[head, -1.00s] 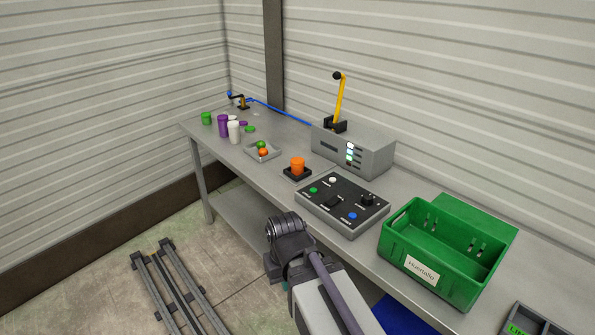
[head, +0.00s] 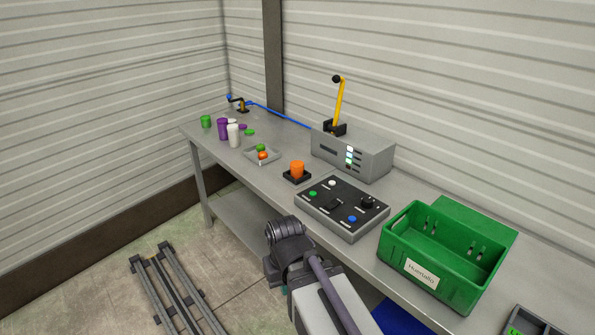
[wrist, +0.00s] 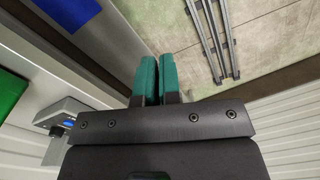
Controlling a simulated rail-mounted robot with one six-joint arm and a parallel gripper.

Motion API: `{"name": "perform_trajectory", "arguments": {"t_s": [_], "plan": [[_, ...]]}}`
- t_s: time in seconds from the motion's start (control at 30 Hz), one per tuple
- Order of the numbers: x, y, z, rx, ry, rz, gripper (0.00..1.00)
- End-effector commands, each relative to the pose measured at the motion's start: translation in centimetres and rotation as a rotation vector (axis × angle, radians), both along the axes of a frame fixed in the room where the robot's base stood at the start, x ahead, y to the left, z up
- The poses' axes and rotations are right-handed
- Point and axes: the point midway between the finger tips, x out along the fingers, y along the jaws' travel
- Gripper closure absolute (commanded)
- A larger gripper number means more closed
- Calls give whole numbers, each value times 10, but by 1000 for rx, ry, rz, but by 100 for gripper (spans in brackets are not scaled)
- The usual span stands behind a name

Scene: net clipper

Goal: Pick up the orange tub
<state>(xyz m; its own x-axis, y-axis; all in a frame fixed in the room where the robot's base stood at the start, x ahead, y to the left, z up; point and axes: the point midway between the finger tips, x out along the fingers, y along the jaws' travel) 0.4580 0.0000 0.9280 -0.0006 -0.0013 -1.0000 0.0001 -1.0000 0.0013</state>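The orange tub (head: 297,168) stands upright on a small black square holder (head: 297,178) near the middle of the workbench (head: 270,181). It is out of sight in the wrist view. My gripper (wrist: 159,60) shows in the wrist view as two teal fingers side by side with only a thin slit between them, and nothing is seen held. It points down past the front of the bench toward the floor, apart from the tub. In the head view my arm hides most of the gripper.
A control panel (head: 325,226) and a green crate (head: 397,258) lie right of the tub. A grey machine with a yellow lever (head: 340,103) stands behind. A small tray (head: 275,159) and several tubs, including a white one (head: 233,135), are to its left. Floor rails (head: 190,290) lie below.

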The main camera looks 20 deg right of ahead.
Motion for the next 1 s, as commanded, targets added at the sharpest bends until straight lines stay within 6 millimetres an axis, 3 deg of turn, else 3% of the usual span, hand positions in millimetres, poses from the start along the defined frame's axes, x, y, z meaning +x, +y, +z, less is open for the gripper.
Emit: {"name": "perform_trajectory", "arguments": {"t_s": [0.07,0.9,1.0], "plan": [[0,0,0,0,0,0,88],[0,0,0,0,0,0,8],[0,0,0,0,0,0,8]]}}
